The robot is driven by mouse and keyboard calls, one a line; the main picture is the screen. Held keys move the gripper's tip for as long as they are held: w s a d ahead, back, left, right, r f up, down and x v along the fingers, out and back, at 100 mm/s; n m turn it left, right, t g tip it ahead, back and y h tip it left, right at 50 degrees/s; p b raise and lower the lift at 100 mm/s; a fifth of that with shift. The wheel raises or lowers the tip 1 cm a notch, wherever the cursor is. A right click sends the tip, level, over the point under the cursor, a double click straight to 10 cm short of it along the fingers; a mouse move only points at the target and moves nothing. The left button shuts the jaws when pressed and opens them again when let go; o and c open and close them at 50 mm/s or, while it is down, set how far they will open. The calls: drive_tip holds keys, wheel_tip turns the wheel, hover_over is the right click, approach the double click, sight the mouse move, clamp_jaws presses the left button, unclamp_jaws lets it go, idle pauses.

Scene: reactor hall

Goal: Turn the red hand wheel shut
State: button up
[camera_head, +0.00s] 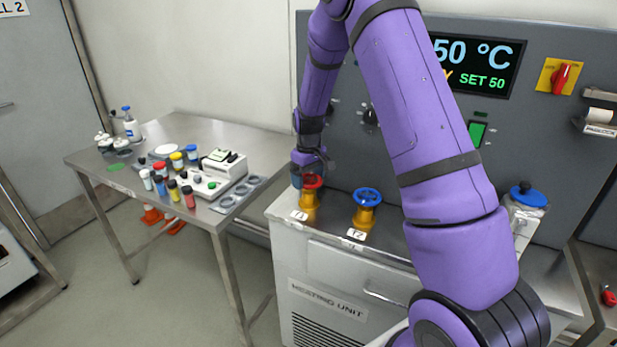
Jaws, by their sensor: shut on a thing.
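The red hand wheel (313,182) sits on top of a yellow valve body (308,209) at the front left of the heating unit's steel top. My gripper (310,174) is at the wheel from above and behind, shut on its rim. The fingers are small and partly hidden, so their exact place on the rim is hard to see. The front of the wheel shows; its far side is covered by the gripper. My purple arm comes from the lower right and bends down to the wheel.
A blue hand wheel (367,197) on a similar yellow valve stands just to the right. A grey panel with a display (478,66) rises behind. A side table (140,184) with bottles and lab gear is at left. A blue-lidded jar (526,207) stands at right.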

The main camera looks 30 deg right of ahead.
drive_tip(key=m, duration=0.4)
drive_tip(key=shift+m, duration=0.3)
drive_tip(key=m, duration=0.5)
drive_tip(key=shift+d+m, duration=0.1)
drive_tip(key=shift+m, duration=0.2)
drive_tip(key=m, duration=0.4)
drive_tip(key=shift+m, duration=0.3)
drive_tip(key=m, duration=0.9)
drive_tip(key=shift+s, duration=0.1)
drive_tip(key=m, duration=0.4)
drive_tip(key=shift+m, duration=0.3)
drive_tip(key=m, duration=0.9)
drive_tip(key=shift+m, duration=0.4)
